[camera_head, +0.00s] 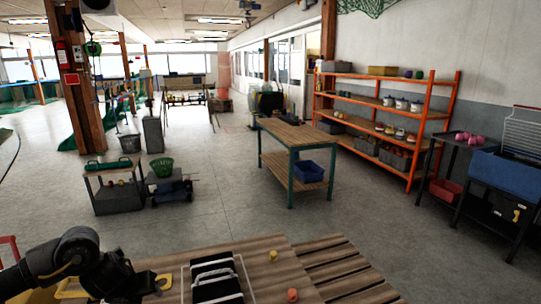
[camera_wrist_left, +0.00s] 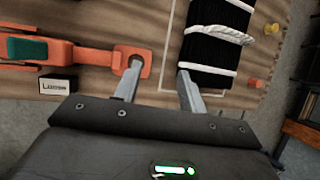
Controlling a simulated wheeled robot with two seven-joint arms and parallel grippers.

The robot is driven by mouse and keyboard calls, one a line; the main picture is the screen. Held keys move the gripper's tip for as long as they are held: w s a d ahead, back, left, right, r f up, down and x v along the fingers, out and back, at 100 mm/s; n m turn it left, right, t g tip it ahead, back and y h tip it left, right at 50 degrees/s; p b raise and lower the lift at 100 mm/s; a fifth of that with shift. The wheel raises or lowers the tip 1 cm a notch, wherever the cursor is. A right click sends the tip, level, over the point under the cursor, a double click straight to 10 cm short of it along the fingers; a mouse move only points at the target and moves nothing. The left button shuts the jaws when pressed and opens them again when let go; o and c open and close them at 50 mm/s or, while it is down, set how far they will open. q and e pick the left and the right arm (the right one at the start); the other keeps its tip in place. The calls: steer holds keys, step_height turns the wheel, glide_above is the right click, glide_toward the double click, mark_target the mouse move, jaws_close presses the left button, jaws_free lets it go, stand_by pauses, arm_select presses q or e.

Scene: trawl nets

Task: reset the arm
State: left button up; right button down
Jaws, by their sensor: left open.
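My left gripper (camera_head: 152,285) is low in the head view, over the wooden worktable (camera_head: 262,250). In the left wrist view its two fingers (camera_wrist_left: 160,72) are apart with nothing between them. The left fingertip appears at the end of an orange tool (camera_wrist_left: 85,58) with a dark green part; whether they touch I cannot tell. The right fingertip is beside a black bundle with white cords (camera_wrist_left: 215,45), which also shows in the head view (camera_head: 214,284). My right gripper is in neither view.
A small box with a printed label (camera_wrist_left: 57,85) lies below the orange tool. A yellow piece (camera_head: 273,255) and an orange-red piece (camera_head: 292,295) stand on the tabletop. A green-legged table (camera_head: 290,134) and an orange shelf (camera_head: 437,115) stand farther off, with open floor between.

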arm_select(q)
steer(key=s+d+f+n+t+h, duration=0.25)
steer(key=s+d+n, duration=0.3)
steer(key=d, duration=0.55)
steer(key=s+d+f+n+t+h, duration=0.15)
steer(key=s+d+f+n, duration=0.35)
steer(key=d, duration=0.6)
steer(key=s+a+f+n+g+y, duration=0.25)
steer(key=s+a+n, duration=0.35)
steer(key=s+n, duration=0.45)
steer(key=s+a+f+n+g+y, duration=0.2)
steer(key=s+a+f+n+g, duration=0.3)
steer(key=s+n, duration=0.55)
step_height(320, 180, down, 28)
steer(key=s+a+m+b, duration=0.1)
steer(key=s+m+b, duration=0.1)
steer(key=b, duration=0.3)
steer(key=s+a+f+b, duration=0.1)
steer(key=s+f+b, duration=0.1)
steer(key=s+f, duration=0.6)
steer(key=s+a+f+g+b, duration=0.1)
steer(key=s+a+f+b, duration=0.1)
steer(key=s+f, duration=0.7)
step_height(320, 180, down, 5)
steer(key=shift+r+b, duration=0.1)
steer(key=shift+b, duration=0.4)
arm_select(e)
step_height(320, 180, down, 10)
steer(key=s, duration=0.1)
steer(key=shift+a, duration=0.25)
